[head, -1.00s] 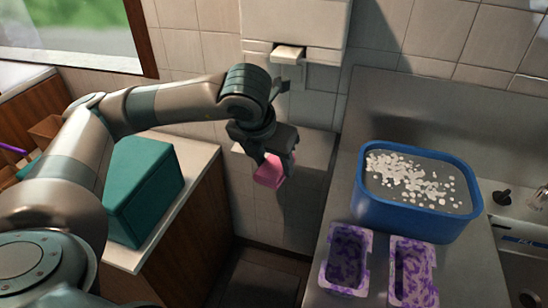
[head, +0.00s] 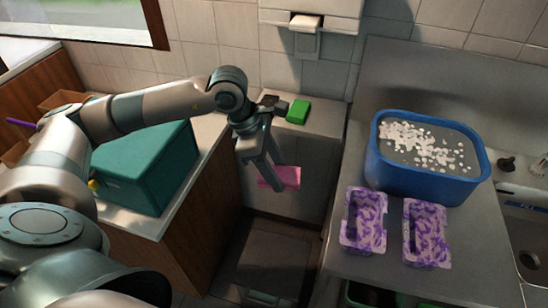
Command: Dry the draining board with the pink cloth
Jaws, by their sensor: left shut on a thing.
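The pink cloth (head: 288,177) hangs in the gap between the two counters. My left gripper (head: 272,180) points down and is shut on it; the fingers cover part of the cloth. The steel draining board (head: 345,268) is at the right, beside the sink, and the cloth is to its left, apart from it. My right gripper is out of view.
A blue tub (head: 425,182) with white bits and two purple-patterned trays (head: 364,222) (head: 426,236) stand on the draining board. A green block (head: 298,111) lies on the back ledge. A teal box (head: 145,170) stands on the left counter. The sink (head: 530,235) is far right.

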